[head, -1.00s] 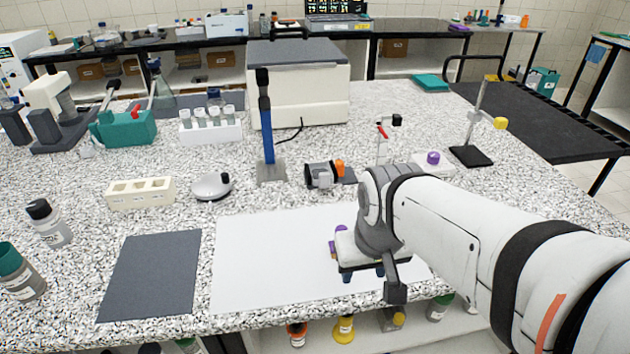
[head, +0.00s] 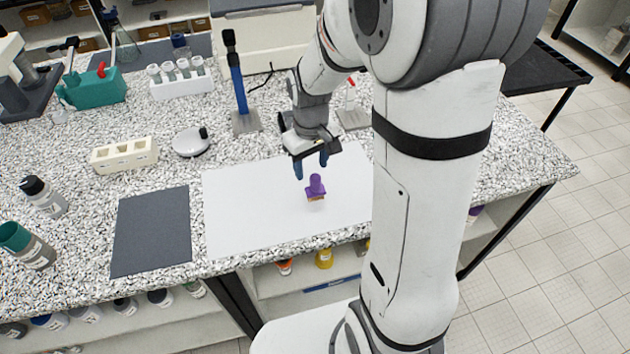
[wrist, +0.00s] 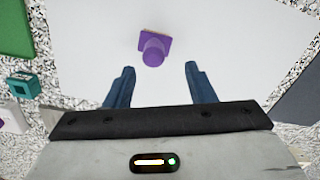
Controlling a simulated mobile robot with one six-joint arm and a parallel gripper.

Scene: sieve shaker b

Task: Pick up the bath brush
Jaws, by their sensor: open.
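The bath brush (head: 316,186) is a small purple block with a rounded knob on top and a tan lower part. It stands upright on the white mat (head: 240,215). My gripper (head: 311,163) is open and empty, just behind the brush in the head view, and appears raised above the mat. In the wrist view the brush (wrist: 153,50) lies beyond the fingertips, between their lines. The two blue fingers (wrist: 160,68) stand apart and do not touch it.
A dark grey mat (head: 152,232) lies left of the white mat. A blue-handled stand (head: 238,85), a round silver device (head: 190,143) and a cream block with holes (head: 124,154) stand behind. The white mat around the brush is clear.

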